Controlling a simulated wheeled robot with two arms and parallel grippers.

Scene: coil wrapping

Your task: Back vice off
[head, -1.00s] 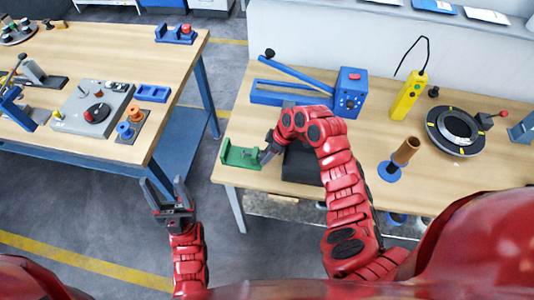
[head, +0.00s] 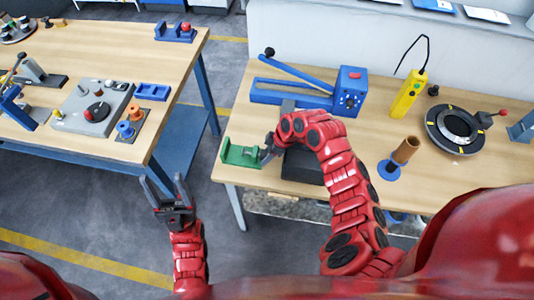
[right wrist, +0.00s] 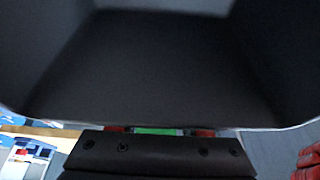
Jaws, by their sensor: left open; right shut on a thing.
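A small green vice (head: 240,154) sits at the front left corner of the right-hand bench. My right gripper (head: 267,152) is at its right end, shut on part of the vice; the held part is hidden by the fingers. In the right wrist view, a strip of green (right wrist: 158,131) shows just beyond the dark gripper body, and dark surfaces fill most of the picture. My left gripper (head: 168,199) is open and empty, low over the floor gap between the benches.
A black block (head: 303,168) stands right of the vice, partly behind my right arm. A blue lever machine (head: 350,92), a yellow pendant (head: 408,97), a brown tube (head: 405,150) and a black ring fixture (head: 455,130) stand on the bench (head: 230,175). The left bench (head: 90,55) holds other fixtures.

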